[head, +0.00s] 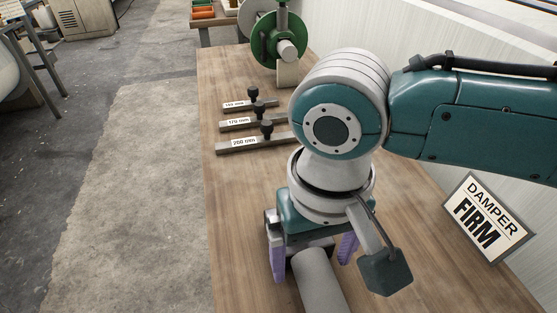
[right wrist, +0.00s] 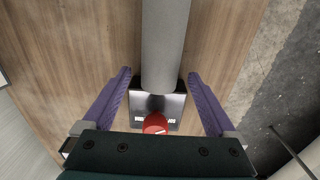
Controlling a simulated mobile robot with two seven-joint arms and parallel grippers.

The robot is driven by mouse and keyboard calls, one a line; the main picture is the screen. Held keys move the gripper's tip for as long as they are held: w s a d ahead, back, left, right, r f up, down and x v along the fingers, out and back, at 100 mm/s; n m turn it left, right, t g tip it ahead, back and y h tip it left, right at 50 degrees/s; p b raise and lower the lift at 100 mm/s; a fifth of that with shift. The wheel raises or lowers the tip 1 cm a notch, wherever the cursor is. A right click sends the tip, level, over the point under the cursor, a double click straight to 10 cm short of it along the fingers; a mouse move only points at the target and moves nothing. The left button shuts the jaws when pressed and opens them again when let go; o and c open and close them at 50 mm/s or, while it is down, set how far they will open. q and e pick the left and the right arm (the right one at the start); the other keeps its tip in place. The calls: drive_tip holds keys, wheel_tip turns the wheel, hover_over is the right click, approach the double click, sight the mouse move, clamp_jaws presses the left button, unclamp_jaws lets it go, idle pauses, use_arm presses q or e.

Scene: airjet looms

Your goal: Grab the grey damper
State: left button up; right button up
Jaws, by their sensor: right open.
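The grey damper (head: 318,280) lies on the wooden bench in the head view, under my right gripper, its lower end cut off by the picture's edge. In the right wrist view its grey cylinder (right wrist: 165,45) runs into a dark metallic end block (right wrist: 172,105) with a red knob (right wrist: 155,123). My right gripper (head: 312,262) points down and is open. Its purple fingers stand either side of the damper, with visible gaps, in the right wrist view (right wrist: 159,75). Part of the damper is hidden behind the gripper in the head view. My left gripper is not in view.
Several labelled bars with black knobs (head: 250,144) lie farther back on the bench (head: 232,190). A green wheel device (head: 270,40) stands behind them. A "DAMPER FIRM" sign (head: 487,219) stands at the right. The bench left of my gripper is clear.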

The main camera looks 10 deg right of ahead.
wheel_tip(320, 180, down, 2)
drive_tip(key=shift+f, duration=0.1)
clamp_jaws()
idle(0.8)
